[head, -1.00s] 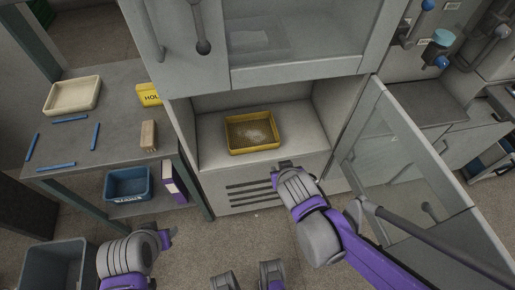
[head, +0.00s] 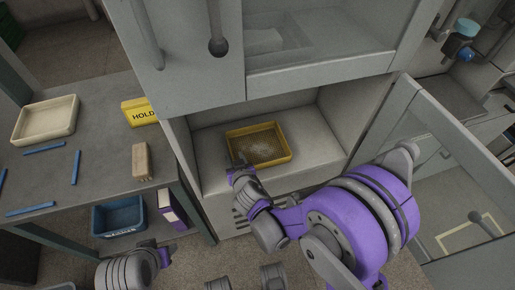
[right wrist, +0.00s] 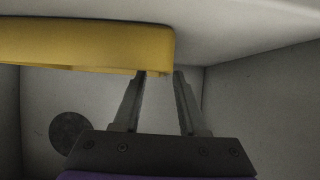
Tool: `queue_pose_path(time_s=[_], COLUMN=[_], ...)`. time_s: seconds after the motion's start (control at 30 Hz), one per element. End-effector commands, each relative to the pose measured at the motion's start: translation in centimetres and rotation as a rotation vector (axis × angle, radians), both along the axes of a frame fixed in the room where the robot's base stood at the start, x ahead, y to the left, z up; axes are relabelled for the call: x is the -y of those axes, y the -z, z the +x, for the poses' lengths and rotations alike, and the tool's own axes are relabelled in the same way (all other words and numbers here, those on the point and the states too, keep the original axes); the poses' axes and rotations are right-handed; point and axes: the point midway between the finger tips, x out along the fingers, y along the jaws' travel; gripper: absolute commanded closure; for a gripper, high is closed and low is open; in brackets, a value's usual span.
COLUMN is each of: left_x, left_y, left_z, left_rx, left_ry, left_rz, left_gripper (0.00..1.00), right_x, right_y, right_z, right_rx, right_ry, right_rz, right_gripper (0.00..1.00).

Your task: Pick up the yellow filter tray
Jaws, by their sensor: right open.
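The yellow filter tray (head: 288,157) sits in the open lower compartment of the grey cabinet, with pale material on its mesh bottom. My right gripper (head: 240,163) is at the tray's front left corner in the head view. In the right wrist view, the open right gripper (right wrist: 159,73) has its fingertips close to the end of the tray's yellow wall (right wrist: 85,45). Nothing is clearly held between the fingers, and I cannot tell whether they touch the tray. My left gripper (head: 163,257) is low at the left, its fingers too unclear to read.
The cabinet's glass door (head: 440,165) stands open at the right, beside my right arm. A side table at the left holds a cream tray (head: 46,121), a wooden block (head: 141,162), blue sticks and a yellow HOLD box (head: 140,112). A blue bin (head: 118,216) is below.

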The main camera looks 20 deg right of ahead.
Motion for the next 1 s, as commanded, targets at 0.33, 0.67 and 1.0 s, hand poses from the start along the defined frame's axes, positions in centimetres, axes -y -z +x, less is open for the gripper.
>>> queue_pose_path(time_s=[0.33, 0.67, 1.0], left_x=[0.0, 0.0, 0.0], left_y=[0.9, 1.0, 1.0], left_z=[0.0, 0.0, 0.0], left_rx=[-0.003, -0.004, -0.003], left_ry=[0.0, 0.0, 0.0], left_rz=[0.0, 0.0, 0.0], left_gripper=[0.5, 0.5, 0.5], right_x=[-0.8, -0.8, -0.8], right_y=[1.8, 2.2, 2.2], right_z=[3.7, 4.7, 4.6], right_rx=[-0.001, 0.0, 0.0], right_ry=[0.001, 0.0, 0.0], right_rz=[0.0, 0.0, 0.0], right_gripper=[0.59, 0.61, 1.0])
